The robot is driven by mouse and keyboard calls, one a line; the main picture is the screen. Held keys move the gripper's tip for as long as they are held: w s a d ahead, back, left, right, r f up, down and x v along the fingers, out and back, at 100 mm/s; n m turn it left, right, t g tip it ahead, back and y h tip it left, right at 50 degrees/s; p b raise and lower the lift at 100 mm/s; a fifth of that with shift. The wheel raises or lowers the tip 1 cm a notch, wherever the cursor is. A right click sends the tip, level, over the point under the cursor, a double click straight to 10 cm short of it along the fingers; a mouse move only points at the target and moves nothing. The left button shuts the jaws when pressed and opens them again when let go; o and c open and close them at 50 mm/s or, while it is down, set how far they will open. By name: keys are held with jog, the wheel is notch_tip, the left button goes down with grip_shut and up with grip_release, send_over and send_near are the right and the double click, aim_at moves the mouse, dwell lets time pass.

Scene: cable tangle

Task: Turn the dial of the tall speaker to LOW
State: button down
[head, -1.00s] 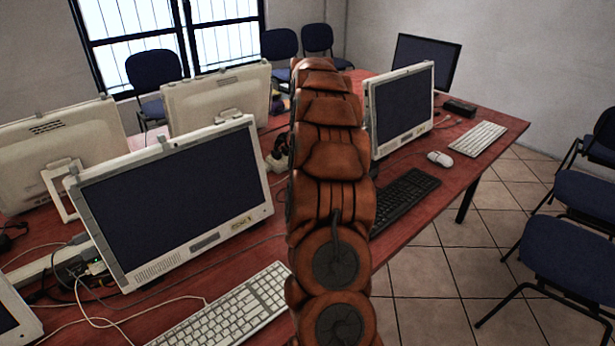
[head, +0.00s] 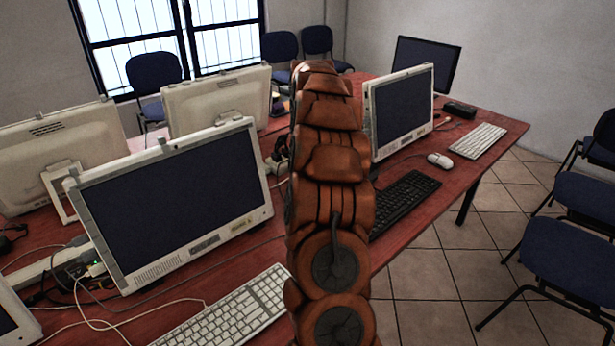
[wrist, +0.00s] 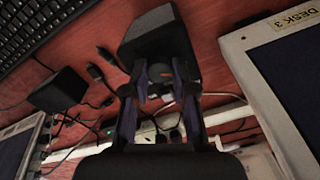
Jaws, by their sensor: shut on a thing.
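A black box-shaped body (wrist: 158,36), which looks like the tall speaker, is at the top middle of the wrist view. My gripper (wrist: 160,78) reaches to its near face, one finger on each side of a small dark round part (wrist: 157,88) that looks like the dial. The fingers are shut on it. The dial's marks and pointer cannot be read, and the fingers partly cover it. In the head view my arm hides the gripper and the speaker.
A second black box (wrist: 58,90) lies to the left among loose cables. A monitor labelled DESK 3 (wrist: 262,50) is close on the right, and a black keyboard (wrist: 50,35) is at upper left. A white power strip (wrist: 215,117) and cables run beneath the gripper.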

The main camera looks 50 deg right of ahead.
jog(key=shift+n, duration=0.9)
jog(key=c, duration=0.9)
grip_release()
jog(key=shift+r, duration=0.1)
jog(key=shift+r, duration=5.95)
